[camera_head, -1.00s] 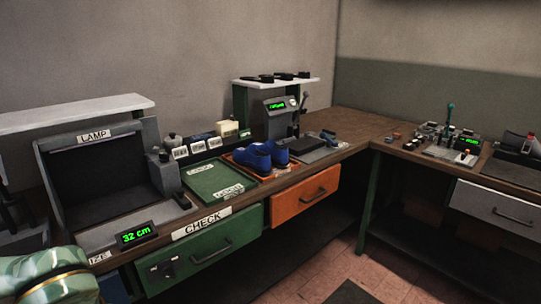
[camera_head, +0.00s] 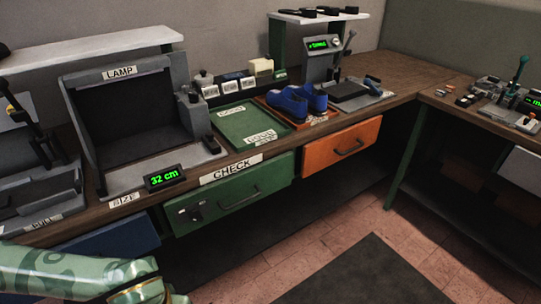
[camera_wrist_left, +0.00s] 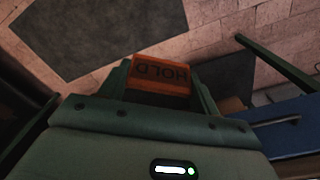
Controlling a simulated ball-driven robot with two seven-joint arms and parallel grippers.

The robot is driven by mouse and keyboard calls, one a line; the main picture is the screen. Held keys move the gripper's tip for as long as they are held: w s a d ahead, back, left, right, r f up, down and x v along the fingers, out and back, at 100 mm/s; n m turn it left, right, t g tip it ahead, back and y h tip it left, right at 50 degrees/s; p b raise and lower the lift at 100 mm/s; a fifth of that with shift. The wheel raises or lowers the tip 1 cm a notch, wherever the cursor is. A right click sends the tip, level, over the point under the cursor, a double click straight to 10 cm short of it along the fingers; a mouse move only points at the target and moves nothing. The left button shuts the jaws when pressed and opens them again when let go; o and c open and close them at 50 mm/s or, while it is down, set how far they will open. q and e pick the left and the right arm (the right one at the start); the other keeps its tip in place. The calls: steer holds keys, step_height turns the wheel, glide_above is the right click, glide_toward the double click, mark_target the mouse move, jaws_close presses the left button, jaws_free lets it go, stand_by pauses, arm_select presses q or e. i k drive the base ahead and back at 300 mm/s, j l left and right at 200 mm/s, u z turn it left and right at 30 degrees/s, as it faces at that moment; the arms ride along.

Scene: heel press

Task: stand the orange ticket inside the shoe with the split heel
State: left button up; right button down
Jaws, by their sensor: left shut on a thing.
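In the left wrist view my left gripper (camera_wrist_left: 160,82) is shut on the orange ticket (camera_wrist_left: 160,70), whose printed word HOLD appears upside down. Floor shows behind the ticket. In the head view my left arm comes in at the lower left, and its gripper is outside the picture. A pair of blue shoes (camera_head: 297,100) stands side by side on an orange-brown tray (camera_head: 272,112) on the bench. The heels are too small to tell which one is split. My right gripper is in neither view.
A green tray (camera_head: 240,127) lies left of the shoes, beside the lamp box (camera_head: 125,115) and the 32 cm display (camera_head: 165,178). A press (camera_head: 325,60) with a lever stands behind the shoes. Drawers, green (camera_head: 240,193) and orange (camera_head: 342,146), front the bench. The floor ahead is open around a dark mat (camera_head: 365,272).

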mark_target(314, 104)
steer(key=i+j+z, duration=0.1)
steer(key=i+z, duration=0.3)
steer(key=i+j+z, duration=0.25)
steer(key=i+z, duration=0.2)
steer(key=i, duration=0.15)
